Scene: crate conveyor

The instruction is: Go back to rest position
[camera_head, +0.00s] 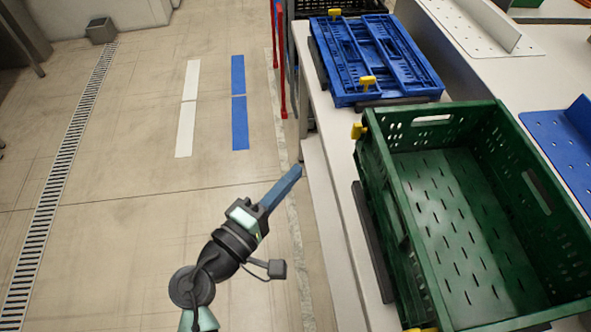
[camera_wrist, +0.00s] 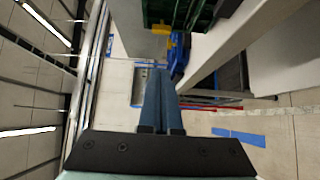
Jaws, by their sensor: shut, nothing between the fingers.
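My gripper (camera_head: 292,177) is shut and empty. In the head view it is over the floor, just left of the conveyor table's edge, with its blue fingers pointing up and right. In the wrist view its two blue fingers (camera_wrist: 158,76) lie side by side in the middle, touching nothing. The open green crate (camera_head: 485,225) stands on the table to the right of my gripper, apart from it. It looks empty. A folded blue crate (camera_head: 375,58) lies behind it on the same table.
The floor (camera_head: 120,220) on the left is free, with white and blue tape marks and a drain grate (camera_head: 57,190).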

